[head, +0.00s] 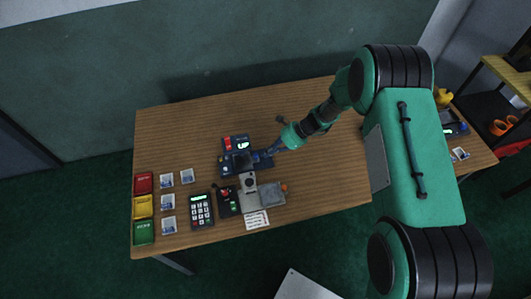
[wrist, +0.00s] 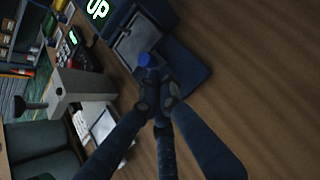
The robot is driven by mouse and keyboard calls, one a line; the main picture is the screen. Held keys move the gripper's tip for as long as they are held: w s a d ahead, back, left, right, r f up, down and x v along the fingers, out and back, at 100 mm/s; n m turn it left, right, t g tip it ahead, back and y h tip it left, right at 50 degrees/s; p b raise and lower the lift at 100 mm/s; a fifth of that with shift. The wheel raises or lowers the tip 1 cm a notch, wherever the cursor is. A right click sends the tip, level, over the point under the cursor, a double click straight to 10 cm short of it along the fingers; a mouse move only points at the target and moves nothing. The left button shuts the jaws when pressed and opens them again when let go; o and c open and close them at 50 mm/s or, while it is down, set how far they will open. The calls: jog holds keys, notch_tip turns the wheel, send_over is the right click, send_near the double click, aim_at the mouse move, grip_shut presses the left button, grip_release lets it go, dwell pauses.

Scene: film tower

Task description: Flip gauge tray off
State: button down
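The gauge (head: 237,143) is a dark blue unit near the middle of the table, with a lit green display. In the wrist view its display (wrist: 97,9) reads "UP". A grey plate in a dark blue frame, which looks like the gauge tray (wrist: 140,40), lies beside the display. A bright blue knob (wrist: 148,60) stands at the plate's near edge. My gripper (wrist: 158,84) has its fingertips drawn together right at this knob; I cannot tell whether they touch it. In the head view my gripper (head: 270,151) is at the right side of the gauge.
A silver box (head: 248,182), a grey block (head: 271,194) and a green-screen keypad (head: 201,209) stand in front of the gauge. Red (head: 143,183), yellow (head: 143,207) and green (head: 144,232) trays line the left edge beside several photo cards. The table's back is mostly clear.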

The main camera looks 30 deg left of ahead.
jog(key=shift+w+d, duration=0.35)
jog(key=shift+d, duration=0.05)
jog(key=shift+w+d, duration=0.7)
jog(key=shift+d, duration=0.3)
jog(key=p+v, duration=0.1)
jog(key=v, duration=0.9)
jog(key=shift+a+r, duration=0.1)
jog(key=shift+r, duration=0.05)
